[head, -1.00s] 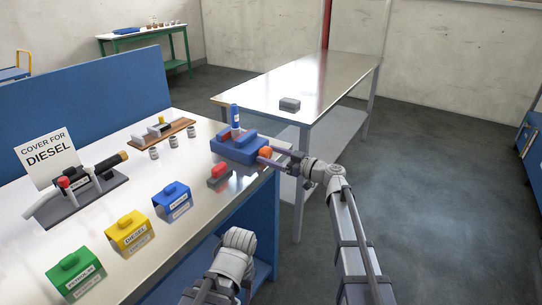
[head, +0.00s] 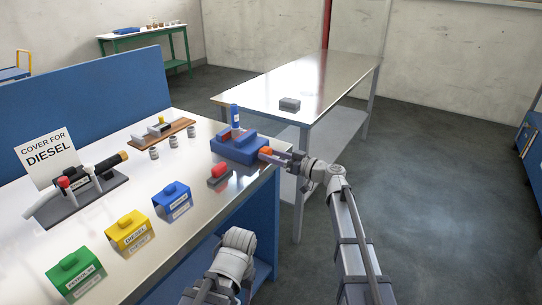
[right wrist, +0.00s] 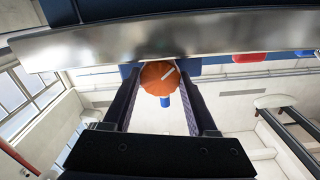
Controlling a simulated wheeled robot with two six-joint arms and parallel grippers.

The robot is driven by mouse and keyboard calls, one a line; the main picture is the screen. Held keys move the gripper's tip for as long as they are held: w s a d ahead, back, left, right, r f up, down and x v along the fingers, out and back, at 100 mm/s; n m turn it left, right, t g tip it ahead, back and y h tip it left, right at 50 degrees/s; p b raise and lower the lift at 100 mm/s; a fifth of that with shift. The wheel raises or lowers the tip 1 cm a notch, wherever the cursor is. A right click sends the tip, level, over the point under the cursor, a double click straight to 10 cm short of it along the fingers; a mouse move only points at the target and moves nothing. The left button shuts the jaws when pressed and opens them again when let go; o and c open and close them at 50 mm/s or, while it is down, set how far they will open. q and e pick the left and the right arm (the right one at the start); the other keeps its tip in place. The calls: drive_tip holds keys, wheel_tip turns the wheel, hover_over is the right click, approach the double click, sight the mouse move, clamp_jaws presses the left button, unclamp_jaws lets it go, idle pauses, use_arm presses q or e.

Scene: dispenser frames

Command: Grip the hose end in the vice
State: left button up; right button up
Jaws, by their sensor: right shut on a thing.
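The blue vice (head: 238,149) sits at the near right corner of the workbench. A blue cylinder with a pale band, which looks like the hose end (head: 235,117), stands upright at the vice. Its lower end is hidden behind the vice body. An orange round knob (head: 265,152) sticks out from the vice's right side. My right gripper (head: 273,155) is shut on this knob from the right. In the right wrist view the knob (right wrist: 157,77), with a white line on its face, lies between the far ends of the two fingers. My left gripper is not in view.
Blue (head: 173,201), yellow (head: 129,232) and green (head: 76,273) covers stand along the bench's front. A red and grey block (head: 219,174) lies near the vice. A "COVER FOR DIESEL" sign (head: 47,158) stands left. A metal table (head: 325,88) behind is mostly clear.

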drive_tip(key=m, duration=0.3)
drive_tip(key=o, duration=1.4)
drive_tip(key=shift+c, duration=0.2)
drive_tip(key=shift+d, duration=0.1)
drive_tip(key=v, duration=0.7)
drive_tip(key=shift+s+d, duration=0.2)
drive_tip(key=shift+d, duration=0.05)
drive_tip(key=shift+a, duration=0.1)
